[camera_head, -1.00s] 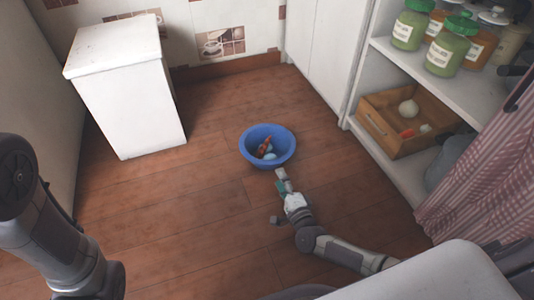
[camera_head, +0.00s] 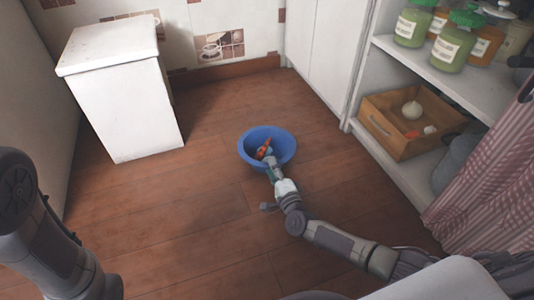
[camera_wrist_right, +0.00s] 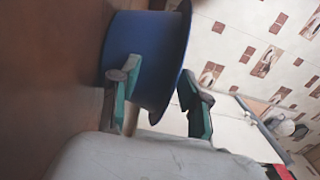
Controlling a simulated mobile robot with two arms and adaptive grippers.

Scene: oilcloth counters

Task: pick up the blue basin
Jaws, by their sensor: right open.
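The blue basin (camera_head: 281,140) stands upright on the wooden floor in the head view, with an orange-red item (camera_head: 263,150) and something pale blue inside. My right gripper (camera_head: 271,167) is at the basin's near side, at the rim. In the right wrist view the basin (camera_wrist_right: 145,50) appears turned sideways, close in front of the open right gripper (camera_wrist_right: 155,78). One finger overlaps the basin's outer wall and the other is by the rim. I cannot tell whether they touch it. My left arm shows at the left; its gripper is out of view.
A white cabinet (camera_head: 125,105) stands at the back left. White shelves (camera_head: 395,165) at the right hold jars (camera_head: 453,48) and a wooden crate (camera_head: 395,138). The floor (camera_head: 170,215) left of the basin is clear.

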